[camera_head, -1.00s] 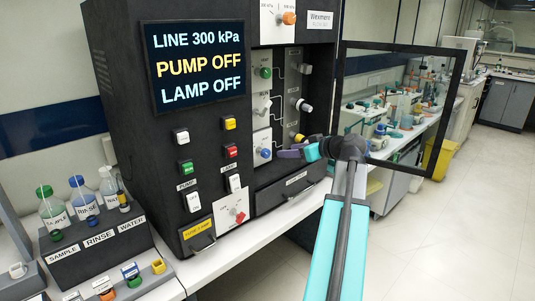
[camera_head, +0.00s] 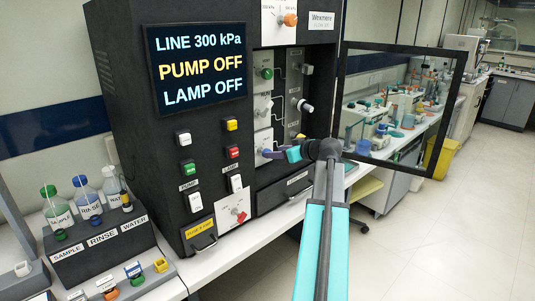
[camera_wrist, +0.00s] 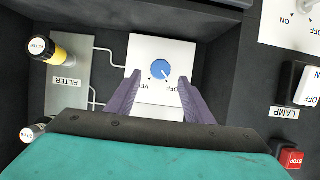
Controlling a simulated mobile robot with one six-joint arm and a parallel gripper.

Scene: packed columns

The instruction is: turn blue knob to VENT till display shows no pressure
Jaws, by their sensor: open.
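The blue knob (camera_wrist: 161,72) sits on a white plate (camera_wrist: 146,50) in the wrist view, with a partly covered label starting "VE" at its lower left and "OFF" at its lower right. Its white mark points to the lower right, toward OFF. My gripper (camera_wrist: 159,88) is open, with its purple fingers on either side just below the knob and nothing between them. In the head view my gripper (camera_head: 273,153) is at the knob's panel and largely hides the knob. The display (camera_head: 203,68) reads LINE 300 kPa, PUMP OFF, LAMP OFF.
The LAMP switch (camera_wrist: 294,82) and red STOP button (camera_wrist: 292,159) are at right. An open framed door (camera_head: 440,120) stands right of my arm. Bottles (camera_head: 85,200) stand at left.

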